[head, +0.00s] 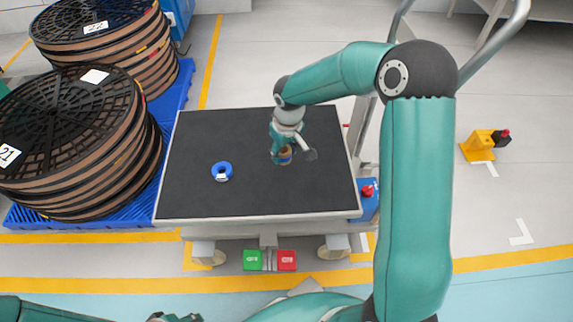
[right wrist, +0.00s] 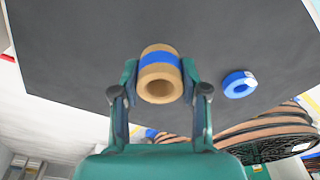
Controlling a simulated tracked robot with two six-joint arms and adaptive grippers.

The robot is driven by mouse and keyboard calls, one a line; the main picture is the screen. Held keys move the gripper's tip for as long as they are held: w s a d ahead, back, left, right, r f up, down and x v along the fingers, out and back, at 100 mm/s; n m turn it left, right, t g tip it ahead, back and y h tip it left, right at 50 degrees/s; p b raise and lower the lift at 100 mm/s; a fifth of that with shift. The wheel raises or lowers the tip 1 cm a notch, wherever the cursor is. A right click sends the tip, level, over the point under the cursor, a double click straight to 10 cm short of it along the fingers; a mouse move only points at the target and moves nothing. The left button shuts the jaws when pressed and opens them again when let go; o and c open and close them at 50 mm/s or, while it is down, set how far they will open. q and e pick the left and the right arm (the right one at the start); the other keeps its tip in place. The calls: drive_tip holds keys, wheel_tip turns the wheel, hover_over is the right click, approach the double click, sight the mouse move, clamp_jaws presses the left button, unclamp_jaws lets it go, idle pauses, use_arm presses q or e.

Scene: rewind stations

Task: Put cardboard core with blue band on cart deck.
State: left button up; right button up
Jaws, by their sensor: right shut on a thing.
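The cardboard core with blue band (right wrist: 160,75) is a short tan tube with a blue stripe around it. My right gripper (right wrist: 160,93) is shut on it, one finger on each side, and the open end of the tube faces the wrist camera. In the head view, the right gripper (head: 282,153) and the core (head: 286,155) are over the black cart deck (head: 230,135), right of its middle. I cannot tell whether the core touches the deck.
A blue ring with a white label (head: 222,171) lies on the deck, left of the core. Stacks of black-topped reels (head: 75,150) stand on a blue pallet (head: 172,125) at left. A red knob (head: 368,190) is at the cart's right. Much of the deck is bare.

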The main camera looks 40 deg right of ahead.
sight(283, 171)
wheel_tip(283, 171, down, 6)
drive_tip(key=shift+r+b, duration=0.1)
drive_tip(key=shift+b, duration=0.9)
drive_tip(key=o, duration=0.5)
drive_tip(key=shift+c, duration=0.2)
drive_tip(key=o, duration=0.4)
drive_tip(key=shift+o, duration=0.2)
